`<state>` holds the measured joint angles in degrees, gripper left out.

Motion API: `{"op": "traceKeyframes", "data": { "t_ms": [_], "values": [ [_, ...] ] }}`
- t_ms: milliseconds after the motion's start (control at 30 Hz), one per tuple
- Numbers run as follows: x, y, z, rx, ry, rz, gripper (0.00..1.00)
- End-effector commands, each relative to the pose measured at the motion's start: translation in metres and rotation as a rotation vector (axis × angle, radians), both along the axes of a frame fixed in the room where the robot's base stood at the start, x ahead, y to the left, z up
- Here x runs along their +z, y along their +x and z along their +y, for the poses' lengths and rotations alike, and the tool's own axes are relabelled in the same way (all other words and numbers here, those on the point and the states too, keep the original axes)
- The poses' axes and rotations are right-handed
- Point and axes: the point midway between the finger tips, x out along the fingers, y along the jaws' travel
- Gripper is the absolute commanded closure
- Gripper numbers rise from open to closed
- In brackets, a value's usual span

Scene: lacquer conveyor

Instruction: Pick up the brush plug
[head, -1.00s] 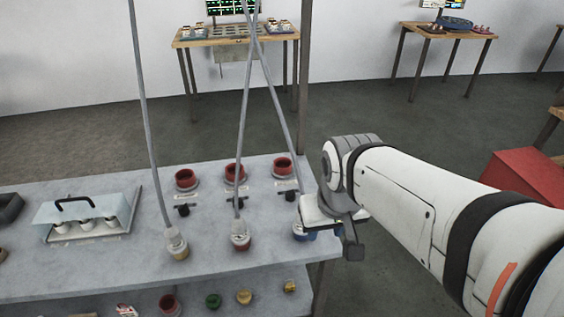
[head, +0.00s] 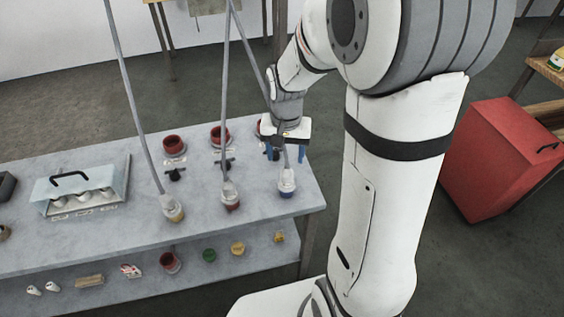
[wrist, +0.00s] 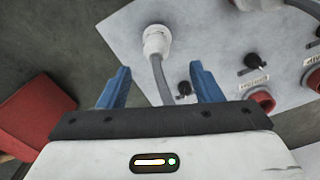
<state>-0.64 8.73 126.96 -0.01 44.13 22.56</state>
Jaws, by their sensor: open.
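Three white plugs with grey cables sit in sockets along the table's front edge: a yellow-ringed one (head: 172,209) at left, a red-ringed one (head: 230,196) in the middle and a blue-ringed one (head: 287,184) at right. I cannot tell from any readable label which is the brush plug. My gripper (head: 286,153) is open, just above and behind the right plug, not touching its body. In the wrist view, that white plug (wrist: 157,42) lies ahead of my blue fingers (wrist: 161,86), and its cable runs back between them.
Red empty sockets (head: 173,146) and black knobs (head: 175,173) stand in a row behind the plugs. Cables rise steeply from the plugs. A case with a black handle (head: 72,190) sits at left. A red cabinet (head: 500,160) stands on the floor at right.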

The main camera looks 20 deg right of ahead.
Motion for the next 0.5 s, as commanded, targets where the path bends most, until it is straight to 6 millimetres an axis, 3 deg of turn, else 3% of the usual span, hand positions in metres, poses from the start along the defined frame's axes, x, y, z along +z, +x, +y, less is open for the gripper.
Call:
{"op": "traceKeyframes", "data": {
  "t_ms": [500],
  "values": [
    [-0.062, -0.005, -0.004, -0.008, 0.0, 0.009, 0.41]
  ]
}}
